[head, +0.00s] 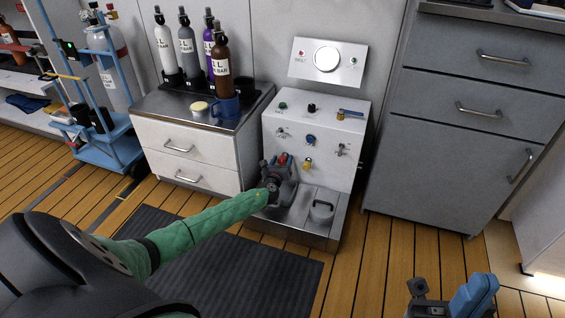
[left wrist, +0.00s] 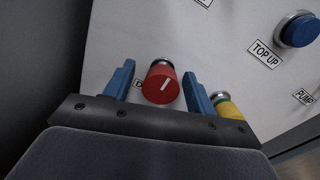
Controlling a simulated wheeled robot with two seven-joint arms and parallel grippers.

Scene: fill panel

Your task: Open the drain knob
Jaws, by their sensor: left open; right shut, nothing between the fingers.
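The red drain knob (left wrist: 160,84) sits low on the white panel, with a white line on its face. Its label is mostly hidden; only a first letter like D shows. In the head view a bit of red (head: 283,158) shows at my left gripper (head: 281,164). In the left wrist view my left gripper (left wrist: 158,88) is open, its blue fingers on either side of the knob. I cannot tell whether they touch it. My right gripper (head: 478,288) is shut and empty at the bottom right, away from the panel.
A yellow knob (head: 307,163) is right of the red one, close to my right-hand finger in the wrist view. A blue TOP UP knob (left wrist: 298,30) is higher. The metal base (head: 312,232) juts out below. A drawer cabinet (head: 188,158) stands close at left.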

